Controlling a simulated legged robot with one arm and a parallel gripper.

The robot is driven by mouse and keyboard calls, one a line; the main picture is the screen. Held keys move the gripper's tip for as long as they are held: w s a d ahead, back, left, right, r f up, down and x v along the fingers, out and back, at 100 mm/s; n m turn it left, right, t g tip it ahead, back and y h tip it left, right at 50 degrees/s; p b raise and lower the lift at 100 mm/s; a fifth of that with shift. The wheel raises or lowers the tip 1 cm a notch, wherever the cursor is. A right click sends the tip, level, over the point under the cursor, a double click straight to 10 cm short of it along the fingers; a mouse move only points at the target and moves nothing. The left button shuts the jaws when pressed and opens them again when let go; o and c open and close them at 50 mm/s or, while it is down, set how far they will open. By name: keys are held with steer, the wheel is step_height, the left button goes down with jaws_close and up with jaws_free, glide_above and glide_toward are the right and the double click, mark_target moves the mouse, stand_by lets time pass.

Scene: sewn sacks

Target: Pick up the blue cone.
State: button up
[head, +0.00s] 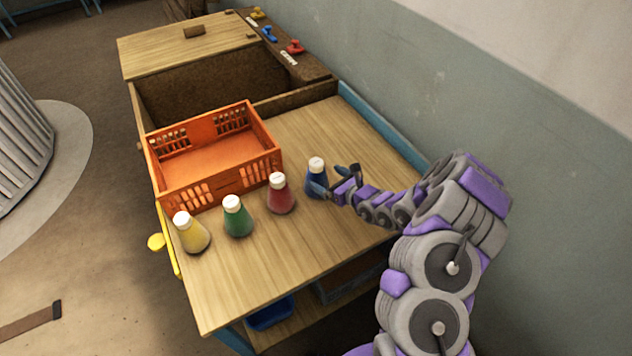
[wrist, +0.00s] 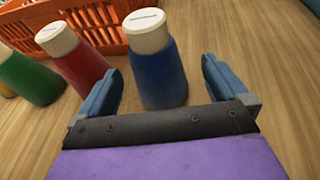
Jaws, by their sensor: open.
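The blue cone (head: 317,180) has a white top and stands upright on the wooden table (head: 268,285), the rightmost in a row of cones. It also shows in the wrist view (wrist: 157,72). My gripper (head: 333,184) is open, with its fingers at table height close to the cone's right side. In the wrist view the open fingers (wrist: 160,88) lie to the left and right of the cone's near side. The cone stands at the mouth between them, and I cannot tell whether either finger touches it.
The red cone (head: 280,195) stands just left of the blue one. The green cone (head: 237,216) and yellow cone (head: 190,233) are farther left. An orange crate (head: 272,163) stands behind the row. The wall (head: 480,120) is on the right. The table's front is clear.

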mark_target(323, 179)
steer(key=x, duration=0.1)
steer(key=b+x, duration=0.1)
steer(key=x, duration=0.3)
steer(key=shift+s+a+f+b, duration=0.25)
steer(key=shift+f+b, duration=0.05)
steer(key=shift+w+a, duration=0.25)
steer(key=shift+a, duration=0.05)
steer(key=shift+d, duration=0.1)
steer(key=c, duration=1.1)
